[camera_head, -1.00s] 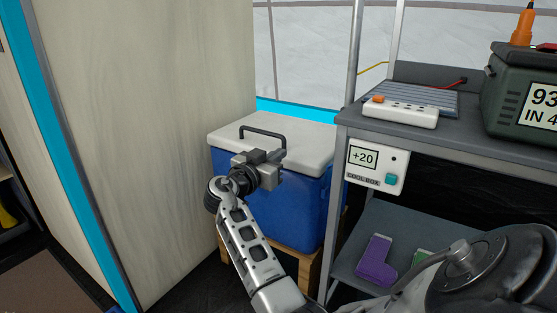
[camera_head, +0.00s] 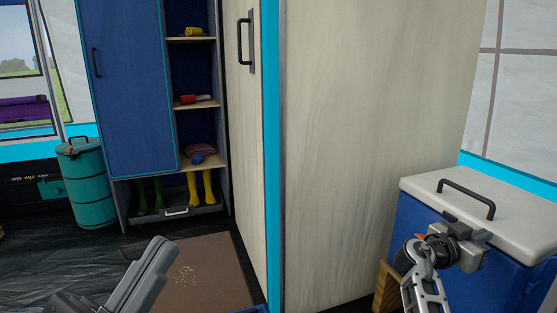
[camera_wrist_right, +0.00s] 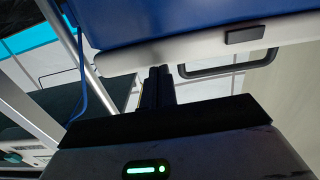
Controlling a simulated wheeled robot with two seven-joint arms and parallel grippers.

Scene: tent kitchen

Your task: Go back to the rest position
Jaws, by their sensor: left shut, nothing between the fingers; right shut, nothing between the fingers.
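My right gripper (camera_head: 470,240) is shut and empty in front of the upper edge of the blue cool box (camera_head: 425,230), beside its white lid (camera_head: 415,185). In the right wrist view its dark fingers (camera_wrist_right: 158,85) are together, close to the box and its black lid handle (camera_wrist_right: 230,68); I cannot tell whether they touch it. My left gripper (camera_head: 155,250) rises from the bottom edge at the left of the head view, shut, with nothing seen in it. Most of the left arm is out of frame.
A tall pale cabinet side (camera_head: 370,130) stands between my grippers. Behind on the left are a blue wardrobe (camera_head: 130,90) with open shelves and boots, a teal barrel (camera_head: 87,185) and a brown mat (camera_head: 200,270). Floor around the mat is clear.

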